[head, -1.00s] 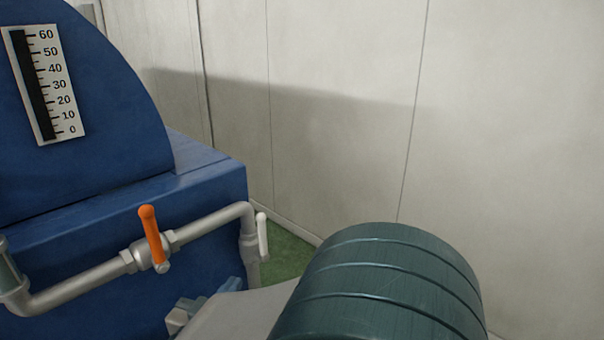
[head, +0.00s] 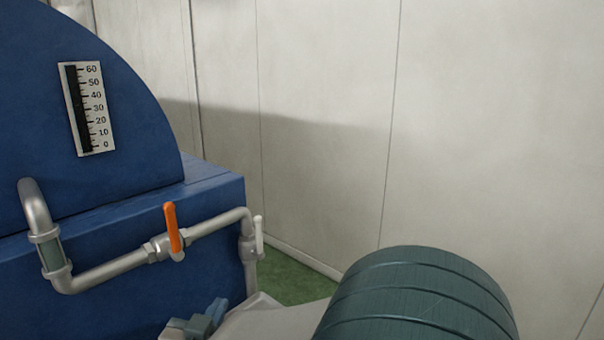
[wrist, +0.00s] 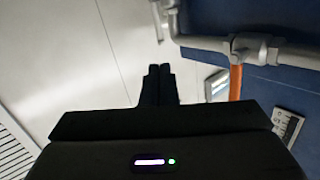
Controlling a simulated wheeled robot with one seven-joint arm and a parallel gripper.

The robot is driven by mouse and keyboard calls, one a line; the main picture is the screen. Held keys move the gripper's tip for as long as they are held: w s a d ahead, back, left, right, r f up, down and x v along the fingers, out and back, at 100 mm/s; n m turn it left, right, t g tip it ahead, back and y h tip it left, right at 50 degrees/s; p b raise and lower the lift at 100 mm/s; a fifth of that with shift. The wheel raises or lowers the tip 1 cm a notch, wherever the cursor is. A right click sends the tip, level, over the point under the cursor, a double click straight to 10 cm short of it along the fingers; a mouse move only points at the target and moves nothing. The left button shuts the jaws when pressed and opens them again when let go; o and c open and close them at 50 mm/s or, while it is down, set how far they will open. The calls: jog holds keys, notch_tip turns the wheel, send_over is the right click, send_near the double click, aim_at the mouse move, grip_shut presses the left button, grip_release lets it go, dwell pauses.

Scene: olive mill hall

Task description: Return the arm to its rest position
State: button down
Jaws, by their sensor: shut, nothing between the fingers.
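My gripper (wrist: 158,84) shows in the wrist view as two black fingers side by side, closed together with nothing between them. In that view it stands apart from the pipe and the blue machine. In the head view, my arm covers the lower right, and the gripper's fingers cannot be clearly made out there. The orange valve lever (head: 173,228) stands nearly upright on the grey pipe (head: 110,271). The lever also shows in the wrist view (wrist: 235,82), to the right of my gripper.
The blue machine (head: 110,195) fills the left, with a gauge (head: 90,109) on its rounded side. A small white lever (head: 259,237) sits at the pipe's right end. A pale panelled wall (head: 480,130) stands behind. A strip of green floor (head: 290,281) shows between.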

jog(key=w+d+r+n+g+y+p, duration=0.3)
jog(key=w+d+r+g+y, duration=0.15)
jog(key=d+g+y, duration=0.35)
jog(key=s+d+f+g+h+p, duration=0.1)
jog(key=s+d+g+h, duration=0.2)
jog(key=s+d, duration=0.5)
jog(key=s+d+f+g+h+p, duration=0.2)
jog(key=s+d, duration=0.6)
jog(key=d, duration=0.6)
jog(key=shift+f+m+g+h, duration=0.2)
jog(key=shift+m+g+h, duration=0.2)
jog(key=shift+g+h, duration=0.15)
